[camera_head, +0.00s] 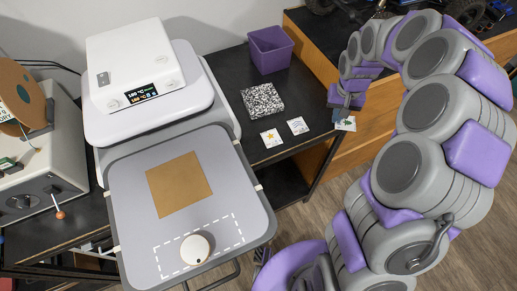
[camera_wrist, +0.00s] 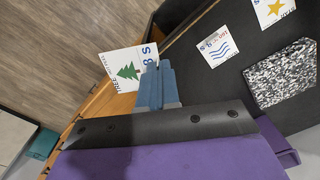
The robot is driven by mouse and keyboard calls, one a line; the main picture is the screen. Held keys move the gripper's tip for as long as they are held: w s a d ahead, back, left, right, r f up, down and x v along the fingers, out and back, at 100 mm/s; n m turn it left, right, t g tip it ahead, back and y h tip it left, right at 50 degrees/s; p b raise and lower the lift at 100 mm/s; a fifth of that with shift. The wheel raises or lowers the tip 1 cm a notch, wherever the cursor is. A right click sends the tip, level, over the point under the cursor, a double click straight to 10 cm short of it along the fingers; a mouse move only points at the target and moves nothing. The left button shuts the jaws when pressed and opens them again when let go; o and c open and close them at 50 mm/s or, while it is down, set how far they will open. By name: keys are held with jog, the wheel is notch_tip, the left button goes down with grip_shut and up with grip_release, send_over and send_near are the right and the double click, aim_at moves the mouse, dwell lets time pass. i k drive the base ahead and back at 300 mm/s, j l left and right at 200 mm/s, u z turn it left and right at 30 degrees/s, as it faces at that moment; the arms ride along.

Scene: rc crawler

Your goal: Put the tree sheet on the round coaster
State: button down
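The tree sheet (camera_wrist: 125,68) is a white square with a green tree and blue marks. In the head view the sheet (camera_head: 345,124) shows just below my gripper (camera_head: 346,101), past the right side of the dark table. In the wrist view my gripper's blue fingers (camera_wrist: 158,85) are close together and overlap the sheet's near corner, so the gripper looks shut on it. The fingers' exact contact is partly hidden. A white round disc with a dark spot, which looks like the round coaster (camera_head: 196,246), lies inside a dashed rectangle on the grey press plate (camera_head: 240,190).
A star sheet (camera_head: 271,138) and a wave sheet (camera_head: 298,126) lie on the dark table (camera_head: 225,66), near a speckled block (camera_head: 262,99) and a purple bin (camera_head: 270,50). A tan square (camera_head: 179,184) lies on the plate. The white press head (camera_head: 135,65) stands behind the plate.

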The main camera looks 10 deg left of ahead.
aim_at(193, 250)
jog(key=k+j, duration=0.15)
jog(key=k, duration=0.25)
jog(key=k+j, duration=0.15)
jog(key=k, duration=0.25)
jog(key=k+j, duration=0.2)
jog(key=k, duration=0.2)
jog(key=k+j, duration=0.2)
jog(key=j, duration=0.15)
jog(key=k+j, duration=0.4)
jog(key=j, duration=0.25)
jog(key=i, duration=0.3)
